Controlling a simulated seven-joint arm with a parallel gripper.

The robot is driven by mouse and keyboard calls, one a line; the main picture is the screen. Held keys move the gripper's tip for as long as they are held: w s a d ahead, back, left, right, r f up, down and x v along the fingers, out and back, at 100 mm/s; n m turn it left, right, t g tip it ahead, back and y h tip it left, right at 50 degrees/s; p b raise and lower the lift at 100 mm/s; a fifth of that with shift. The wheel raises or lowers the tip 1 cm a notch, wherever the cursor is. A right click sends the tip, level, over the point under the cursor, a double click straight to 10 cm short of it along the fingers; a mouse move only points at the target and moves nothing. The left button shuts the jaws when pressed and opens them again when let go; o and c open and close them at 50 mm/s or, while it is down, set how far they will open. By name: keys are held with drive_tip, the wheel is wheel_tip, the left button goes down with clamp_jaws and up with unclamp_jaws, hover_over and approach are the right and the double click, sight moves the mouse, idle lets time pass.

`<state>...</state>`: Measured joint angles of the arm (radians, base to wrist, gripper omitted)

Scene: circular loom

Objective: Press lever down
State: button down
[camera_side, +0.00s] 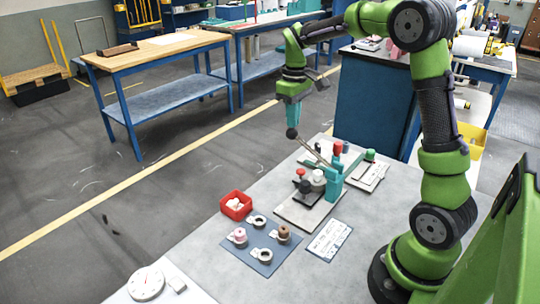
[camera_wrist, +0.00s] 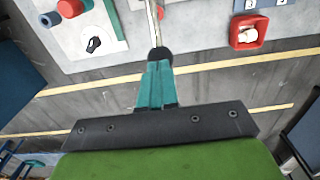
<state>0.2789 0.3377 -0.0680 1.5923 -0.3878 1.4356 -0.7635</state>
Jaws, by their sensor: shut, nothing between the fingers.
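The lever (camera_side: 312,149) is a thin metal rod with a black ball knob at its upper left end. It slopes up to the left from a teal press (camera_side: 333,181) on a grey base plate. My gripper (camera_side: 292,122) points down with its teal fingers shut and empty, right above the knob. In the wrist view the shut fingers (camera_wrist: 158,66) meet the black knob (camera_wrist: 160,54), with the lever rod (camera_wrist: 153,22) running up from it. Whether the tips touch the knob or sit just over it, I cannot tell.
A red bin (camera_side: 236,205) and a blue mat (camera_side: 250,257) with small parts lie left of the press. A white card (camera_side: 329,241) lies in front, and a tray (camera_side: 369,177) behind right. A round dial (camera_side: 146,284) is at the near left corner.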

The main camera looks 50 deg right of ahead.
sight(292, 135)
drive_tip(key=shift+f, duration=0.15)
drive_tip(key=shift+f, duration=2.85)
drive_tip(key=shift+r, duration=3.1)
drive_tip(key=s+a+r+m+t+y, duration=0.1)
drive_tip(key=s+a+r+m+t, duration=0.1)
drive_tip(key=s+a, duration=0.6)
drive_tip(key=s+a+r+m+t+y, duration=0.1)
drive_tip(key=s+a+r+m+t, duration=0.1)
drive_tip(key=s+a+t, duration=0.3)
drive_tip(key=s+a+r, duration=0.1)
drive_tip(key=s+a, duration=0.3)
drive_tip(key=shift+a+r, duration=0.15)
drive_tip(key=shift+r, duration=0.1)
